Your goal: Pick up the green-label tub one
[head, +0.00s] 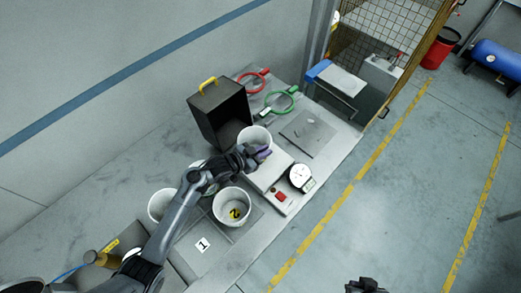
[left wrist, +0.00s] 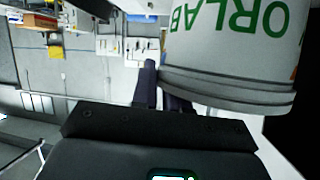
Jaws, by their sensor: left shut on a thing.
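A white tub (head: 254,137) is at my left gripper (head: 264,153), beside the black box in the head view. In the left wrist view the tub (left wrist: 235,45) fills the upper right and shows green lettering, upside down in the picture. My left gripper is shut on its wall near the ridged rim. I cannot tell whether the tub's base touches anything. Another white tub (head: 232,205) shows a yellow 2 inside, and a third (head: 160,204) stands left of my arm. A dark part at the bottom edge looks like my right gripper (head: 366,286); its fingers are unclear.
A black open box (head: 219,115) with a yellow handle stands behind the held tub. Red (head: 254,82) and green (head: 280,101) rings lie beyond it. A white device with a round dial (head: 301,176) is to the right. A grey plate (head: 309,133) is bare.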

